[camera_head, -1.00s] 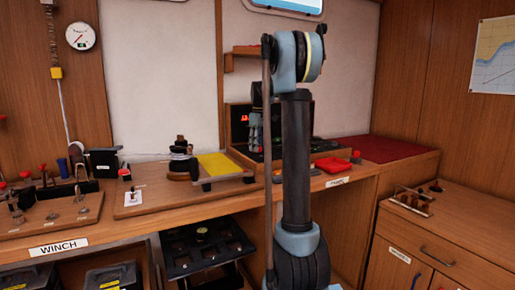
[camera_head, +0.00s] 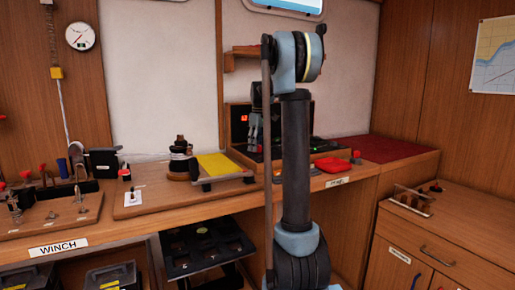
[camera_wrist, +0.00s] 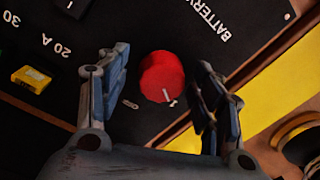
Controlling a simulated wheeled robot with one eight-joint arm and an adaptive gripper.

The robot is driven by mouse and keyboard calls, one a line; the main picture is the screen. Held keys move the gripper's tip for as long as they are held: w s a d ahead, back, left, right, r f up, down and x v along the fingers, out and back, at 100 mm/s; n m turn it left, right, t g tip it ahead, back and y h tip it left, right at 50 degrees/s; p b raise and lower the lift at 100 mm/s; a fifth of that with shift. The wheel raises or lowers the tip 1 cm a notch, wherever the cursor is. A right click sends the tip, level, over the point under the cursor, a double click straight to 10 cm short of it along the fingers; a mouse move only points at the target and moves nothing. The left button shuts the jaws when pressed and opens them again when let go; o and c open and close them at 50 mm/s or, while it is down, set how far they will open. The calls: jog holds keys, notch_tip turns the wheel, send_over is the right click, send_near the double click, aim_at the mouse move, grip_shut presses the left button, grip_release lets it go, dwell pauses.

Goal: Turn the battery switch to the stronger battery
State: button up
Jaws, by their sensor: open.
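The battery switch is a round red knob (camera_wrist: 162,76) on a black panel (camera_wrist: 130,28) in the wrist view. A white pointer mark sits at its lower right edge, close to a white "1" on the panel. Small "OFF" lettering lies at its lower left, and "BATTERY" is printed upside down at upper right. My gripper (camera_wrist: 156,66) is open, with one finger on each side of the knob; I cannot tell whether either touches it. In the head view my gripper (camera_head: 254,136) hangs at the panel, partly behind my arm, and a small red display (camera_head: 244,118) glows beside it.
A yellow fuse (camera_wrist: 32,79) sits on the panel near "20 A". A yellow pad (camera_head: 221,164), a dark stacked winch (camera_head: 181,160) and a red item (camera_head: 332,165) stand on the bench. A red mat (camera_head: 385,150) covers the clear bench right of the panel.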

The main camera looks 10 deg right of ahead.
notch_tip(320, 180, up, 12)
jog(key=shift+w+d, duration=0.25)
jog(key=shift+w, duration=0.05)
dwell(0.3)
jog(key=shift+s+f, duration=0.1)
